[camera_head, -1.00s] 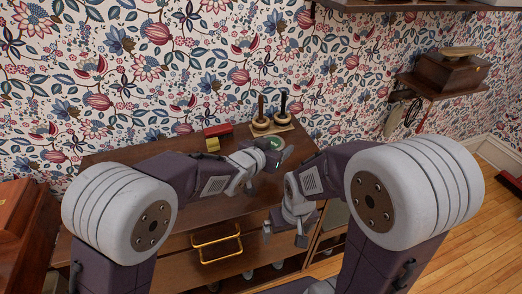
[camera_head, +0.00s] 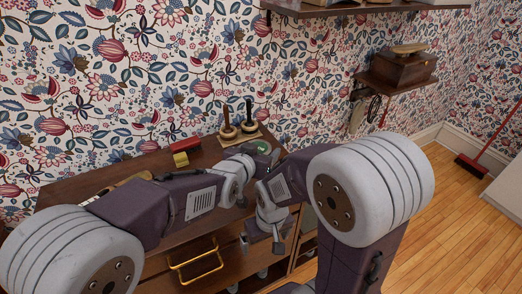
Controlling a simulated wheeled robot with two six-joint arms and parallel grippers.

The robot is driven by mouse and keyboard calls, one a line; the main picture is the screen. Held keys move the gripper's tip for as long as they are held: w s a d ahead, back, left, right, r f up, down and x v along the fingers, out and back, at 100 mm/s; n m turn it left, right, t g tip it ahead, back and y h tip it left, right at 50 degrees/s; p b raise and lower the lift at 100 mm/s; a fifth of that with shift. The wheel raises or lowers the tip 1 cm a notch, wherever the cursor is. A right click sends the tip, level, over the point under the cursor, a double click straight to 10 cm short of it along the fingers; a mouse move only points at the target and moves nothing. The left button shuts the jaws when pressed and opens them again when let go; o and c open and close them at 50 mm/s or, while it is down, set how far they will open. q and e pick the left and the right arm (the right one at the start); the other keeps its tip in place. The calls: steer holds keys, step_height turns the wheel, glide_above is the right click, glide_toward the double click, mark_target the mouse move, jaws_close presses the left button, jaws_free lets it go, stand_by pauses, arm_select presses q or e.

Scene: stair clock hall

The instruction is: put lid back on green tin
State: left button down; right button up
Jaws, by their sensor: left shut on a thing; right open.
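A small green round thing (camera_head: 263,147) shows at the fingers of my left gripper (camera_head: 270,158), over the right part of the cabinet top. The gripper is shut on it. I cannot tell whether it is the green tin or its lid, since the fingers and wrist cover part of it. No second green piece is visible. My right gripper (camera_head: 262,241) is open and empty, lower down in front of the cabinet, pointing downward.
On the wooden cabinet (camera_head: 75,190) stand a ring stand with two posts (camera_head: 240,133), a red block (camera_head: 185,144) and a yellow block (camera_head: 181,160). A drawer has a yellow handle (camera_head: 196,265). A wall shelf (camera_head: 396,86) holds a wooden box (camera_head: 403,68).

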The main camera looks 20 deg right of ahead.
arm_select(q)
step_height(320, 180, up, 7)
steer(key=p, duration=0.6)
steer(key=shift+f+p, duration=0.2)
steer(key=shift+p, duration=0.1)
steer(key=shift+f, duration=0.2)
steer(key=shift+f, duration=0.1)
steer(key=w+a+f, duration=0.2)
steer(key=a+f, duration=0.2)
steer(key=a, duration=0.5)
steer(key=w+a+f, duration=0.3)
steer(key=a+f, duration=0.1)
steer(key=a, duration=0.6)
steer(key=w+a+f, duration=0.3)
steer(key=a+f, duration=0.1)
steer(key=a, duration=0.5)
steer(key=shift+a+f, duration=0.25)
